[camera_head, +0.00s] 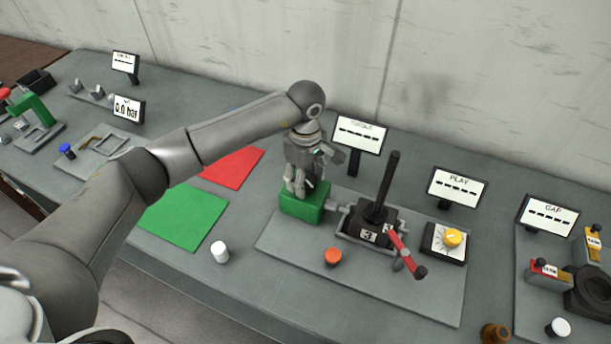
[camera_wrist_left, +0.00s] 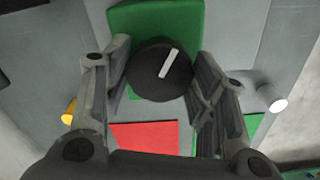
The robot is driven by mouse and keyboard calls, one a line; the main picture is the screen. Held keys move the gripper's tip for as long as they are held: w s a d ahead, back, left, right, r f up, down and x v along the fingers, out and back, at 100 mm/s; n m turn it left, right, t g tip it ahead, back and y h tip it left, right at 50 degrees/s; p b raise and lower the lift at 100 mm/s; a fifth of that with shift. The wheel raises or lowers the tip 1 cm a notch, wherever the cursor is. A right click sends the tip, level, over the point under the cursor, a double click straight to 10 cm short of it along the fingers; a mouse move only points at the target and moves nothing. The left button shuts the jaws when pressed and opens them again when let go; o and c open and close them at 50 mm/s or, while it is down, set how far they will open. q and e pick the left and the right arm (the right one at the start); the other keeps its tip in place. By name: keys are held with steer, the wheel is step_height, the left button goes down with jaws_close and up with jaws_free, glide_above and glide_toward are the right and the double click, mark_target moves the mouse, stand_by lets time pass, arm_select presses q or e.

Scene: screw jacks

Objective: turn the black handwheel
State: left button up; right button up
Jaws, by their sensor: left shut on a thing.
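The black handwheel (camera_wrist_left: 158,72) is a round dark knob with a white stripe across its top, seen in the left wrist view. It sits over the green box (camera_head: 303,207), which also shows in the wrist view (camera_wrist_left: 150,18). My left gripper (camera_head: 303,188) comes down on the green box from above. In the wrist view its two fingers stand on either side of the handwheel, and it is shut on it. In the head view the fingers hide the handwheel. My right gripper is not in view.
Right of the green box, on the same plate, stand a black screw jack (camera_head: 377,212) with an upright post and a red crank (camera_head: 402,252). An orange knob (camera_head: 333,256) is in front. Display signs (camera_head: 360,133) stand behind. A white cylinder (camera_head: 220,251) stands near the front edge.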

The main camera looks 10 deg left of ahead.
arm_select(q)
steer(key=shift+f+n+b, duration=0.15)
steer(key=shift+n+b, duration=0.75)
steer(key=shift+b, duration=0.25)
steer(key=n+b, duration=0.7)
steer(key=n, duration=0.2)
steer(key=shift+w+b, duration=0.1)
steer(key=shift+b, duration=0.25)
steer(key=n+b, duration=0.2)
steer(key=n, duration=0.1)
steer(key=shift+n, duration=0.3)
steer(key=n+b, duration=0.2)
steer(key=n, duration=0.1)
steer(key=shift+n, duration=0.3)
steer(key=n+b, duration=0.1)
steer(key=n, duration=0.1)
steer(key=n+b, duration=0.1)
steer(key=n, duration=0.1)
steer(key=shift+a+r+n, duration=0.1)
steer(key=shift+r+n, duration=0.1)
steer(key=shift+n, duration=0.1)
steer(key=n+b, duration=0.1)
steer(key=n, duration=0.3)
steer(key=shift+r+b, duration=0.1)
steer(key=shift+b, duration=0.3)
steer(key=shift+n+b, duration=0.4)
steer(key=shift+n, duration=1.1)
steer(key=shift+r, duration=0.1)
